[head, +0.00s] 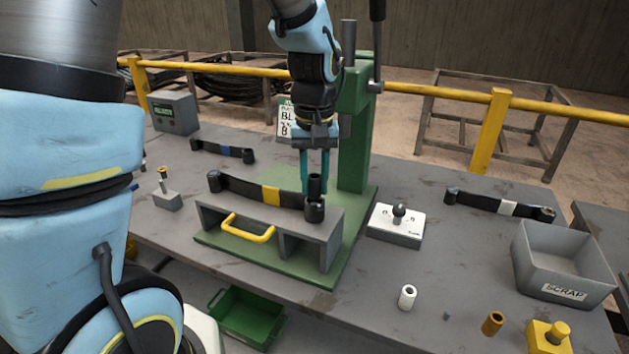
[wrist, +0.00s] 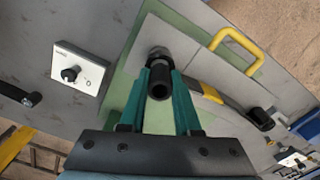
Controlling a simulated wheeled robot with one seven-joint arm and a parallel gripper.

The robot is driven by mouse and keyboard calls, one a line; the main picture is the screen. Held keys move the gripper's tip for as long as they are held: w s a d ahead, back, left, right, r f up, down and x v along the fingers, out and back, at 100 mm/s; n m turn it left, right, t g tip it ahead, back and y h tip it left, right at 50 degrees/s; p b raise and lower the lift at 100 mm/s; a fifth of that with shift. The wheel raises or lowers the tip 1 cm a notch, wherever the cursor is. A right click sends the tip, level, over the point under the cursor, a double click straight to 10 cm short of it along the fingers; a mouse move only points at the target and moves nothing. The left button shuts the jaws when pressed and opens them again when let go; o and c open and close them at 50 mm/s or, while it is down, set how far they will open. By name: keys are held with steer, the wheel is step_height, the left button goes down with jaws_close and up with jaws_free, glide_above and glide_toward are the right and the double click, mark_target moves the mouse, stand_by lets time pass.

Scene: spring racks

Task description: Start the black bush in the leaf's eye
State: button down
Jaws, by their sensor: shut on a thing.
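The black bush (head: 315,186) is a short hollow black cylinder, held upright between the teal fingers of my gripper (head: 314,172). In the wrist view the bush (wrist: 160,80) shows its open end between the fingertips (wrist: 160,88). The leaf (head: 245,192) is dark with a yellow band and lies on a grey fixture (head: 325,235). Its near-right eye (head: 315,210) is directly under the bush in the head view. In the wrist view the eye (wrist: 158,54) shows partly behind the bush. Whether the bush's lower end touches or enters the eye cannot be told.
The green press column (head: 358,130) stands just behind my gripper. A white-topped box with a knob (head: 396,225) is right of the fixture. A white bush (head: 407,297), a bronze bush (head: 493,323), a yellow block (head: 548,338) and a scrap bin (head: 565,265) are farther right. Other leaves lie left and right.

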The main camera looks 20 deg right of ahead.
steer(key=shift+f+b, duration=0.4)
steer(key=shift+f, duration=0.35)
stand_by(0.4)
steer(key=c, duration=0.5)
jaws_free()
steer(key=shift+c, duration=0.2)
steer(key=shift+o, duration=0.4)
steer(key=o, duration=0.4)
step_height(320, 180, up, 7)
steer(key=p, duration=0.5)
steer(key=shift+p, duration=0.35)
